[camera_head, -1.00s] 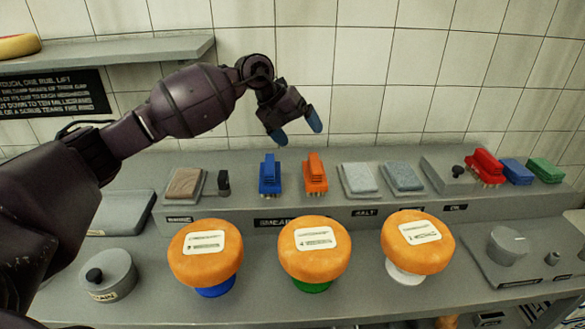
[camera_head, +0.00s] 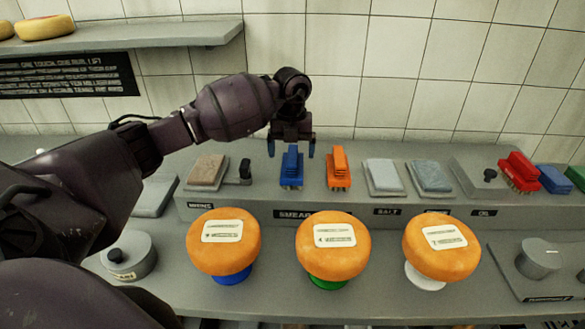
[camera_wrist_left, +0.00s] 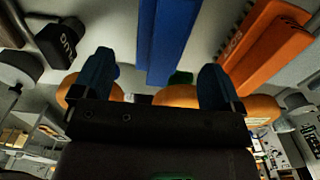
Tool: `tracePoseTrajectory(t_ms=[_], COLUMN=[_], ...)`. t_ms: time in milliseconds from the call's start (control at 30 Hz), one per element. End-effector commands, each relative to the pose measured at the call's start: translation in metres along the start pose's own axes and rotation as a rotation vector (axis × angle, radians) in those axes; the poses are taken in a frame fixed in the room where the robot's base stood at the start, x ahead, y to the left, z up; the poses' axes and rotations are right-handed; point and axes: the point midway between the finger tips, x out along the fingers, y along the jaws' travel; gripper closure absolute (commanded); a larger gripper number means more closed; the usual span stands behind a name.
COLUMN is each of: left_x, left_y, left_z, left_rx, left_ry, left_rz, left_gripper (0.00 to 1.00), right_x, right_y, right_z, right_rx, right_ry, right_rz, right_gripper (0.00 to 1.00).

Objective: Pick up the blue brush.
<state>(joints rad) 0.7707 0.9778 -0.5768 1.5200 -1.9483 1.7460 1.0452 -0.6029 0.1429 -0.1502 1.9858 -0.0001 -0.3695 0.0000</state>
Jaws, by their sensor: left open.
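The blue brush (camera_head: 291,171) stands upright on the raised grey shelf, behind the cheese wheels, with its bristles down. It also shows in the left wrist view (camera_wrist_left: 172,38), as a long blue bar between and beyond my fingers. My left gripper (camera_head: 291,149) is open, with blue fingertips pointing down. It is at the back of the brush, one finger to each side in the picture. In the left wrist view the gripper (camera_wrist_left: 158,78) holds nothing, and I cannot tell whether a finger touches the brush. My right gripper is not in view.
An orange brush (camera_head: 339,172) stands close to the right of the blue one. A small black-handled item (camera_head: 245,171) and a brown pad (camera_head: 207,171) are to the left. Three orange cheese wheels (camera_head: 327,253) on stands are in front. The tiled wall (camera_head: 390,70) is behind.

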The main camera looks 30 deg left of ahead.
Motion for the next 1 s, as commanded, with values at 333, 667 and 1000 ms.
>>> tracePoseTrajectory(t_ms=[333, 667, 1000], left_x=[0.03, 0.054, 0.054], left_y=[-0.002, -0.002, -0.002], left_z=[0.007, 0.009, 0.009], left_rx=[0.001, 0.002, 0.002], left_ry=[0.003, 0.0, -0.001], left_rz=[-0.002, -0.002, -0.002], left_gripper=[0.08, 0.08, 0.45], right_x=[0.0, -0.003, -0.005], right_y=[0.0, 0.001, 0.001], right_z=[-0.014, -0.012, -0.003], right_rx=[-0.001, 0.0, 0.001], right_ry=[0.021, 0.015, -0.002], right_rz=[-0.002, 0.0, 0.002], right_gripper=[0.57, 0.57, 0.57])
